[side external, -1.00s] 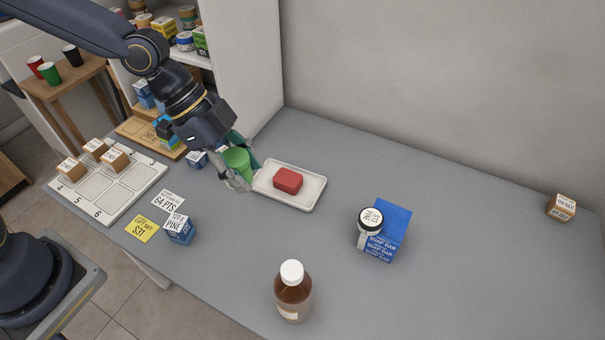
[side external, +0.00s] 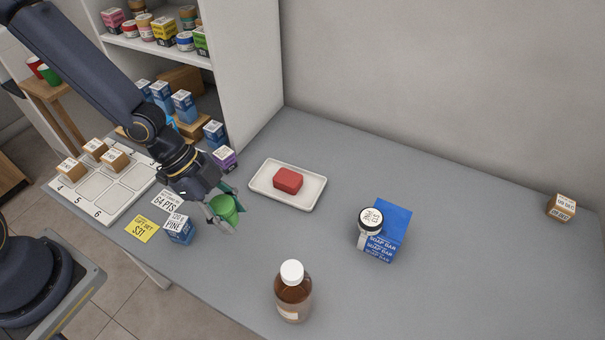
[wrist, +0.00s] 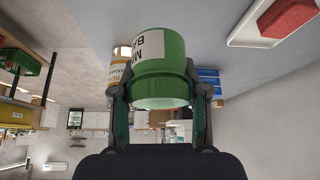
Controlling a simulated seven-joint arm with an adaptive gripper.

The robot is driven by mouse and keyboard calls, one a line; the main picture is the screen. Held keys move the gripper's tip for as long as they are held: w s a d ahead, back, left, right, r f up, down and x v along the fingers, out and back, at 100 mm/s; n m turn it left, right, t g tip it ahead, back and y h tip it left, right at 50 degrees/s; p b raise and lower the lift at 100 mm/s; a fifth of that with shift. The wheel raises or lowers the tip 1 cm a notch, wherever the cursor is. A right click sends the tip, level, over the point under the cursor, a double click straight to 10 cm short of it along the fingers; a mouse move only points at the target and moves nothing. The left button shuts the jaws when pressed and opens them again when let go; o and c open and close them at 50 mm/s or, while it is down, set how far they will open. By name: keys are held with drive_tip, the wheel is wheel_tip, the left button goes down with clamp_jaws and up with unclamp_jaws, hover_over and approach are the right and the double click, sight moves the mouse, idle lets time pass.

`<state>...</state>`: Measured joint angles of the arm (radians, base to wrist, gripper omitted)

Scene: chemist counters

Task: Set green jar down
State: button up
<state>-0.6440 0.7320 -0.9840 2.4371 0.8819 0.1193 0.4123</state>
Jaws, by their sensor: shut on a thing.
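The green jar (side external: 226,206) is held between the fingers of my gripper (side external: 222,212) in the side external view. It is over the left part of the grey counter, right of the blue PINE box and in front of the white tray. In the wrist view the green jar (wrist: 160,75) fills the space between the two fingers, with part of a white label showing. I cannot tell whether its base touches the counter.
A white tray (side external: 258,190) with a red bar (side external: 288,180) lies behind and right. A blue PINE box (side external: 179,230) stands close left. A brown bottle (side external: 292,295) and a blue soap box (side external: 388,232) stand right. The counter between is clear.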

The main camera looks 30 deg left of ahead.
sight(249, 250)
drive_tip(key=shift+f, duration=5)
drive_tip(key=o, duration=1.1)
drive_tip(key=shift+f, duration=0.1)
drive_tip(key=shift+o, duration=0.2)
